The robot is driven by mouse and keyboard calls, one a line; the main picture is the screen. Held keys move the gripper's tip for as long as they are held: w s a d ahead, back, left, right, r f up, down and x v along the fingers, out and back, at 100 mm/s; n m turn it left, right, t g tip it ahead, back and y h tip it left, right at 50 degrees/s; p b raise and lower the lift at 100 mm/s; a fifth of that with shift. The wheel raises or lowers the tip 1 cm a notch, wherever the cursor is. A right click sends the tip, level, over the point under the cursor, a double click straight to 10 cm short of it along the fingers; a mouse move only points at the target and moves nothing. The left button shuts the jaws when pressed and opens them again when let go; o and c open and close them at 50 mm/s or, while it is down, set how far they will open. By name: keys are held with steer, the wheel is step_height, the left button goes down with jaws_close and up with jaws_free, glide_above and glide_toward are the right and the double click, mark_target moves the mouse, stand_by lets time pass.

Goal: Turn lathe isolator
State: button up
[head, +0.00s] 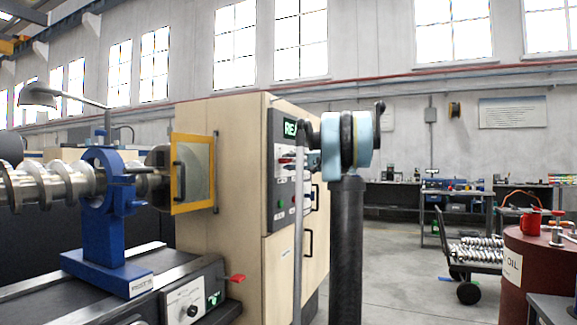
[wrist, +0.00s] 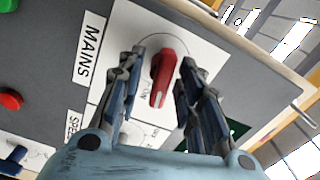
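The lathe isolator is a red rotary knob (wrist: 161,82) on a white plate beside the label MAINS in the wrist view. Its handle lies along the picture's vertical, slightly tilted. My gripper (wrist: 161,68) is open, with one finger on each side of the knob and a narrow gap showing on both sides. I cannot tell how deep the fingertips reach around it. In the head view the control panel (head: 282,189) is on the beige lathe cabinet (head: 240,240), and my arm partly covers it and the gripper.
A green button (wrist: 8,5), a red button (wrist: 10,99) and a blue switch (wrist: 14,158) sit left on the panel. The blue lathe rest (head: 103,230) is left of the cabinet. A dark red oil barrel (head: 540,265) and a cart (head: 475,255) stand right. Floor between is clear.

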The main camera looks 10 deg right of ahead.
steer(key=shift+w+a, duration=0.2)
steer(key=shift+a, duration=0.15)
steer(key=shift+c, duration=0.3)
jaws_close()
steer(key=shift+m, duration=0.3)
steer(key=shift+m, duration=1.1)
steer(key=shift+f, duration=0.1)
steer(key=shift+o, duration=0.3)
jaws_free()
